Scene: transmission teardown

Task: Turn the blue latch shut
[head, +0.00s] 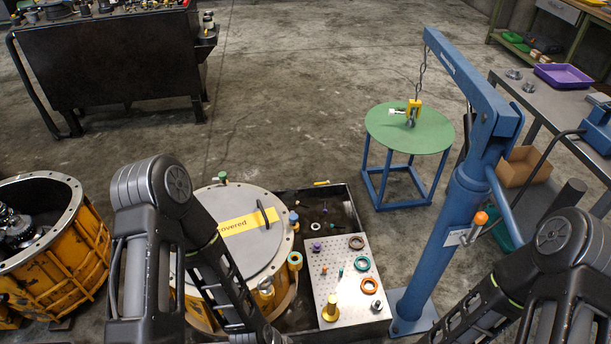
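A round grey cover (232,232) with a yellow label sits on a yellow drum at the lower centre. What looks like the blue latch (294,217) is a small blue-topped piece at the cover's right rim. It is too small to tell which way it is turned. My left arm crosses in front of the drum's left side and leaves by the bottom edge. My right arm is at the lower right. Both grippers are outside the view.
A perforated plate (345,250) with rings and pegs lies right of the drum in a dark tray. A blue crane (455,215) and green round table (410,135) stand further right. An open yellow housing (65,250) stands left.

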